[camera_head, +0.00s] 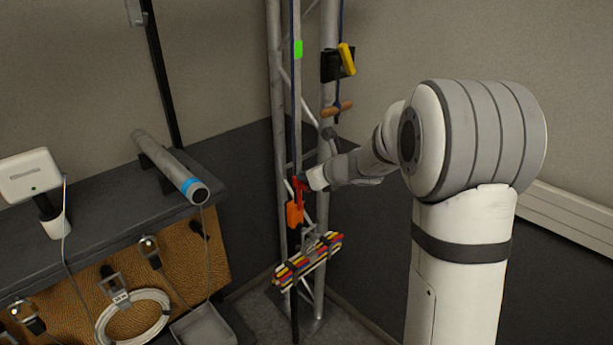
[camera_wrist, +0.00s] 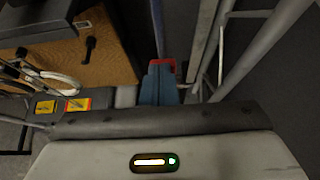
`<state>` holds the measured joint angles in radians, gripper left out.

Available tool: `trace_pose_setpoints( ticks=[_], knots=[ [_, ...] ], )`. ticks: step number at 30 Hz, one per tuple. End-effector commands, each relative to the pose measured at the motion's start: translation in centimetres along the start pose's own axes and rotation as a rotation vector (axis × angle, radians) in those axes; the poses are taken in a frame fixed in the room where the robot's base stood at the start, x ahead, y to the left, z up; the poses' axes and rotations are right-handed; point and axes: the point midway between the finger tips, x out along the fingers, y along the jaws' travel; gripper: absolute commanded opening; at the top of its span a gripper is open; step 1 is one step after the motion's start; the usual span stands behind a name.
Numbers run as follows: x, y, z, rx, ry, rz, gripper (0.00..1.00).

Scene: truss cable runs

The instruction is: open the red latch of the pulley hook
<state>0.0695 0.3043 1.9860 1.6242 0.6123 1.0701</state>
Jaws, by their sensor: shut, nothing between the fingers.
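The red latch (camera_head: 298,189) shows in the head view on the truss, just above the orange pulley body (camera_head: 295,214). A grey hook (camera_head: 308,238) hangs below it. My gripper (camera_head: 304,184) is shut and empty, at the right side of the latch. It appears close to or touching the latch; I cannot tell which. In the wrist view, a red edge (camera_wrist: 162,62) shows at the far end of a blue-grey shape; whether this is the latch is unclear. My own wrist housing hides the lower part of that view.
A bundle of coloured bars (camera_head: 308,260) hangs under the hook. Truss tubes (camera_head: 278,120) stand close behind and beside the gripper. A yellow-handled device (camera_head: 346,59) and a wooden handle (camera_head: 337,108) are higher up. A dark bench (camera_head: 105,205) with a grey cylinder (camera_head: 168,165) stands left.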

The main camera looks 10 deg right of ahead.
Motion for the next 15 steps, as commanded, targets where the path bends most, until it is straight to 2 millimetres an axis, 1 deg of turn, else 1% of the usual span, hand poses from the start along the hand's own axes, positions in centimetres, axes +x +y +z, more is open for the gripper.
trace_pose_setpoints(
  ticks=[3, 7, 11, 15],
  knots=[
    [-0.4, 0.0, 0.8, -0.001, -0.001, 0.000, 0.00],
    [-0.6, 0.0, 1.0, -0.001, 0.000, 0.000, 0.00],
    [-0.9, 0.0, 0.7, -0.001, 0.000, 0.000, 0.00],
    [-2.2, -0.2, -0.1, -0.003, -0.001, 0.003, 0.00]
  ],
)
